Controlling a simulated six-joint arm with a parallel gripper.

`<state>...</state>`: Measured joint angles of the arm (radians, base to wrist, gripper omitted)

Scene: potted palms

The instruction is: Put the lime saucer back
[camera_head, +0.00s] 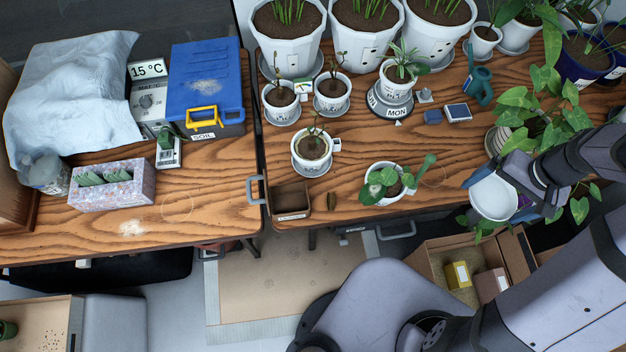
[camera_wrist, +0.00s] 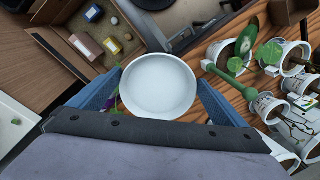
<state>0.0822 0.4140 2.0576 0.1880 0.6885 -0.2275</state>
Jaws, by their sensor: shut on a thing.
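A round, shallow, pale grey-white saucer (camera_head: 494,199) is held at the right of the head view, over the front edge of the right table. It also shows in the wrist view (camera_wrist: 158,88), between the two blue fingers of my gripper (camera_wrist: 157,84). The fingers are shut on its opposite sides. The saucer looks empty, and I see no lime colour on it. My gripper (camera_head: 496,180) in the head view partly hides its far rim. A faint ring (camera_head: 432,175) is on the right table, left of the saucer, and another faint ring (camera_head: 177,207) is on the left table.
A white pot with broad leaves (camera_head: 390,185) stands left of the held saucer. A trailing plant (camera_head: 545,120) crowds the right side, close to my arm. An open cardboard box (camera_head: 432,262) is below the table edge. Bare wood (camera_head: 390,143) lies mid-table.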

